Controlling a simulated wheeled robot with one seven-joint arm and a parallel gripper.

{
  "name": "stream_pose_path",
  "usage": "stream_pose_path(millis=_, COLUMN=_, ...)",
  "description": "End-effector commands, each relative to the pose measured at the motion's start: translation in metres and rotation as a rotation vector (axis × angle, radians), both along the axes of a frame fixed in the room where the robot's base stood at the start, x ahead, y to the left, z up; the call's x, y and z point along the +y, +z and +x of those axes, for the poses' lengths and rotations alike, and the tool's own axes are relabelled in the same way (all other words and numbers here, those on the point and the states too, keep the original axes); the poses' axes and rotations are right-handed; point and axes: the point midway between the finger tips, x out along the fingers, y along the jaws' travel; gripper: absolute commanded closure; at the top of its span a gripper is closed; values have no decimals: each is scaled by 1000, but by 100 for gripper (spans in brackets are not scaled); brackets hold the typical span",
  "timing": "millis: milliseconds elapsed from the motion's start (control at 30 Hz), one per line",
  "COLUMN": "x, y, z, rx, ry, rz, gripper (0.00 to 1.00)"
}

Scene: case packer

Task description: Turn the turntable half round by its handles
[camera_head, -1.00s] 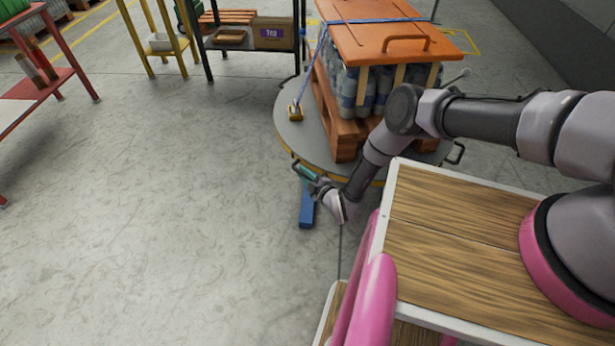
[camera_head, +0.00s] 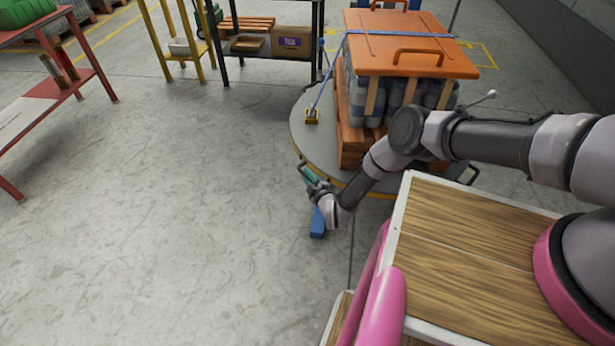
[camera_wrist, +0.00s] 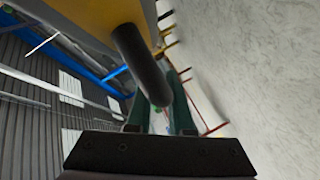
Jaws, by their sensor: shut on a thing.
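The round grey turntable (camera_head: 312,150) stands on the floor beyond my base. It carries an orange-brown pallet (camera_head: 352,150) of grey bottles (camera_head: 372,104) under an orange lid (camera_head: 410,60), with a blue strap over it. My gripper (camera_head: 307,176) is at the turntable's near-left rim, its green fingers shut on a dark rim handle (camera_head: 301,166). In the wrist view the handle bar (camera_wrist: 142,65) runs between the green fingers, beside the yellow rim (camera_wrist: 95,20). Another rim handle (camera_head: 471,176) shows at the right, free. My arm hides part of the near rim.
A red table (camera_head: 85,72) stands at the left, a yellow rack (camera_head: 160,45) and a dark shelf (camera_head: 222,62) behind. The floor at left centre is clear. A grey wall runs at the right.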

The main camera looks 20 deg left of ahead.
Motion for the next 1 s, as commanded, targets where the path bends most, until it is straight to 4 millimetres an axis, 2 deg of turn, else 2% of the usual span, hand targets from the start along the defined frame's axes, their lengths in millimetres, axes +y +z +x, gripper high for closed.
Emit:
stream_pose_path(millis=33, x=0, y=0, z=-1, rx=0, ry=1, rz=0, gripper=69)
stream_pose_path(millis=67, x=0, y=0, z=-1, rx=0, ry=1, rz=0, gripper=57)
stream_pose_path(millis=100, x=0, y=0, z=-1, rx=0, ry=1, rz=0, gripper=50)
stream_pose_path(millis=433, x=-1, y=0, z=-1, rx=0, ry=1, rz=1, gripper=50)
stream_pose_path(millis=567, x=-9, y=2, z=-8, rx=1, ry=1, rz=-1, gripper=50)
stream_pose_path(millis=1000, x=-67, y=19, z=-62, rx=3, ry=0, rz=-2, gripper=50)
